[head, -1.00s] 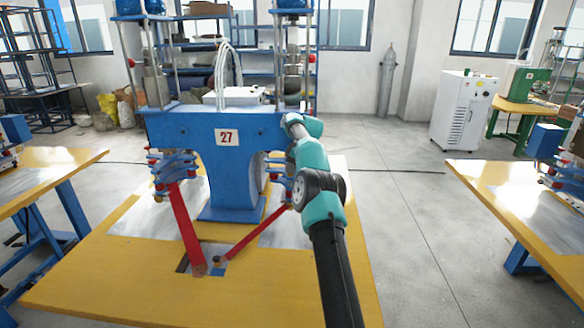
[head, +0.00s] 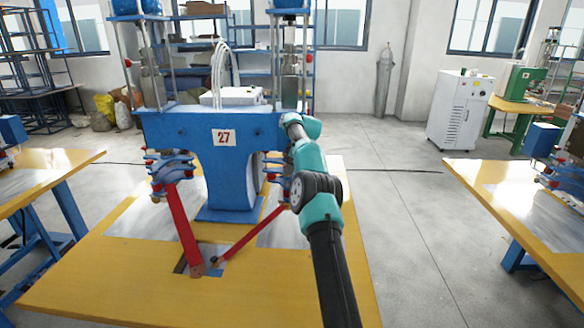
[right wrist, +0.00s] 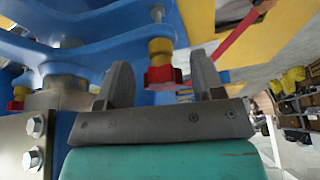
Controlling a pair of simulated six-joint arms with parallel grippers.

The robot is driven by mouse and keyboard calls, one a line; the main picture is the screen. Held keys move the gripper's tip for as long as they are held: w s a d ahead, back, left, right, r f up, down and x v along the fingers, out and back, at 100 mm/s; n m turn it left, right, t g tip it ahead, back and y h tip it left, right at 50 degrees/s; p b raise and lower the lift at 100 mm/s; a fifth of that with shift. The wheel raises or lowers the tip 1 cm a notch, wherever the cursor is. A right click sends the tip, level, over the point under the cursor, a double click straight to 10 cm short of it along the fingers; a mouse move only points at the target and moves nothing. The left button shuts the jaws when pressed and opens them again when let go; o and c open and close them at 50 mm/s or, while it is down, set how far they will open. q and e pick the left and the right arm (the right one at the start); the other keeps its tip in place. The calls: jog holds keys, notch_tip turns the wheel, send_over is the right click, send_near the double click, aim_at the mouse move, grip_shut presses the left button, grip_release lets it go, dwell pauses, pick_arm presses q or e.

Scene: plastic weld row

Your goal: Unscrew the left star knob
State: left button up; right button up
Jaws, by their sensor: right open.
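In the right wrist view, a red star knob (right wrist: 163,77) hangs under a yellow collar on a threaded stem. My right gripper (right wrist: 163,84) is open, with one finger on each side of this knob and gaps visible between. A second red knob (right wrist: 16,105) sits at the left edge of that view. In the head view, small red knobs (head: 157,187) show on the left stack of blue arms. My right arm reaches the right side of the blue machine (head: 180,124); its fingertips are hidden there. I cannot tell which knob the task calls left. My left gripper is out of view.
The machine stands on a yellow table (head: 110,290). Two red pedal bars (head: 184,228) slope down in front of it. Blue arms and a bolted metal plate (right wrist: 30,145) lie close to the right gripper. Other tables (head: 535,215) stand left and right, with open floor between.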

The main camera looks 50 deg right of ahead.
jog(key=m, duration=0.2)
jog(key=m+h, duration=0.1)
jog(key=m, duration=0.1)
jog(key=shift+w+a+m+h, duration=0.1)
jog(key=shift+a+m+h, duration=0.2)
jog(key=shift+a, duration=0.05)
jog(key=m, duration=0.1)
jog(key=m+h, duration=0.1)
jog(key=m, duration=0.1)
jog(key=m+h, duration=0.1)
jog(key=shift+w+a+m, duration=0.15)
jog(key=shift+a+m, duration=0.1)
jog(key=shift+m, duration=0.15)
jog(key=m, duration=0.1)
jog(key=m+h, duration=0.1)
jog(key=m, duration=0.1)
jog(key=m+g, duration=0.1)
jog(key=m, duration=0.1)
jog(key=shift+w+a+h, duration=0.15)
jog(key=shift+a+h, duration=0.15)
jog(key=m, duration=0.2)
jog(key=m+g+h, duration=0.1)
jog(key=m, duration=0.1)
jog(key=shift+w+a+m, duration=0.1)
jog(key=shift+a+m, duration=0.1)
jog(key=shift+m, duration=0.2)
jog(key=shift+d, duration=0.1)
jog(key=shift+c, duration=0.3)
